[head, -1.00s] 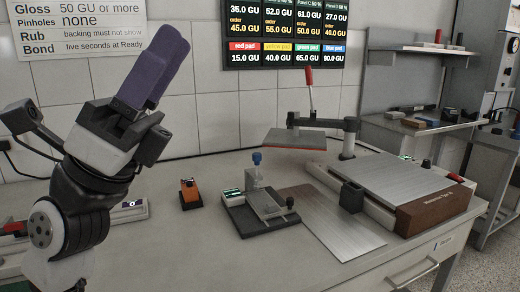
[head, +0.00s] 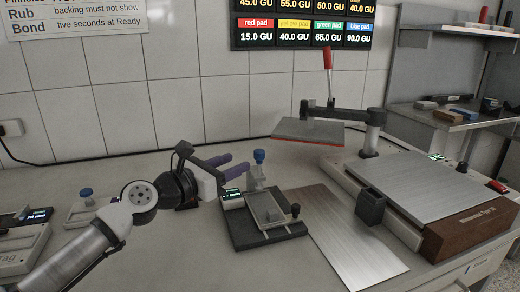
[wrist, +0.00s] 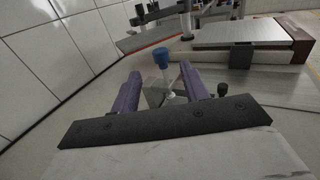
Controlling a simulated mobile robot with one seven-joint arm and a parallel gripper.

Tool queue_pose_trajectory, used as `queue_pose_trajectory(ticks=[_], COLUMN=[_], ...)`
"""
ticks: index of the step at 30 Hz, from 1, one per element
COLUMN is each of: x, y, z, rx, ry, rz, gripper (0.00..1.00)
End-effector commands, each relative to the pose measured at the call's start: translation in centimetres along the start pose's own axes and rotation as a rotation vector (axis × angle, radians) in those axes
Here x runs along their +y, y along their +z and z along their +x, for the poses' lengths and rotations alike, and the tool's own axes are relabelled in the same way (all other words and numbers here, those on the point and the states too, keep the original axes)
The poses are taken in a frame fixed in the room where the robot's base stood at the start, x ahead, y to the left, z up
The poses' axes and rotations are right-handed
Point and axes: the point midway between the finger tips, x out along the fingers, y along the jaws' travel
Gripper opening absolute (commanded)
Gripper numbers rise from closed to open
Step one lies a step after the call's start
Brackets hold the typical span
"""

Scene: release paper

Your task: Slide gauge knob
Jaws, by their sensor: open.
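The gauge (head: 268,236) is a dark base with a grey sliding tray (head: 268,207), a small lit display (head: 232,197) and an upright block behind. A blue knob (head: 259,156) tops the block, and a black knob (head: 295,209) stands at the tray's right end. In the wrist view the blue knob (wrist: 163,56) appears beyond and between the purple fingers, and the black knob (wrist: 222,89) lies right of them. My gripper (head: 230,165) is open and empty, just left of the gauge block; its fingers frame the block in the wrist view (wrist: 160,82). I cannot tell whether they touch it.
A metal plate (head: 355,245) lies right of the gauge. Beyond it are a press with a red-handled arm (head: 327,70) and a flat bed (head: 430,188) with a dark box (head: 370,207). Another blue-topped device (head: 86,195) stands left. Bare table lies in front of the gauge.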

Motion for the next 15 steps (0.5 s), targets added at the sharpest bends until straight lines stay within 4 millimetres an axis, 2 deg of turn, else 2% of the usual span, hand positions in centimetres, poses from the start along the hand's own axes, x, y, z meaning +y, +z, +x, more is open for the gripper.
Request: queue_pose_trajectory(ticks=[1, 6, 12, 15], x=[-0.1, -0.1, -0.1, -0.1], y=[0.2, 0.2, 0.2, 0.1], z=[1.3, 4.9, 7.9, 8.7], rx=[0.002, 0.001, -0.001, -0.001], ry=[-0.004, -0.003, -0.002, -0.001], rz=[0.0, -0.001, -0.002, -0.002], gripper=[0.45, 0.45, 0.45, 0.45])
